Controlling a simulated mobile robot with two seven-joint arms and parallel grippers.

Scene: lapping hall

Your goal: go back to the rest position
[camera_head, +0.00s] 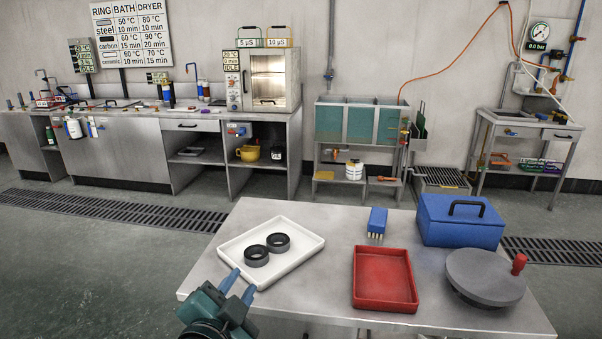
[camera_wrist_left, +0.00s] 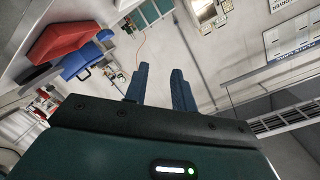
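My left gripper (camera_head: 242,280) is at the front left of the steel table (camera_head: 330,290), by the near edge of the white tray. Its two blue fingers stand apart with nothing between them. The left wrist view also shows the parted, empty fingers (camera_wrist_left: 160,72). My right gripper is in neither view.
The white tray (camera_head: 305,252) holds two dark rings (camera_head: 278,242). A red tray (camera_head: 385,301), a blue brush (camera_head: 377,220), a blue box (camera_head: 458,228) with a black handle and a round grey plate (camera_head: 484,278) with a red knob are also on the table. Floor is clear at left.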

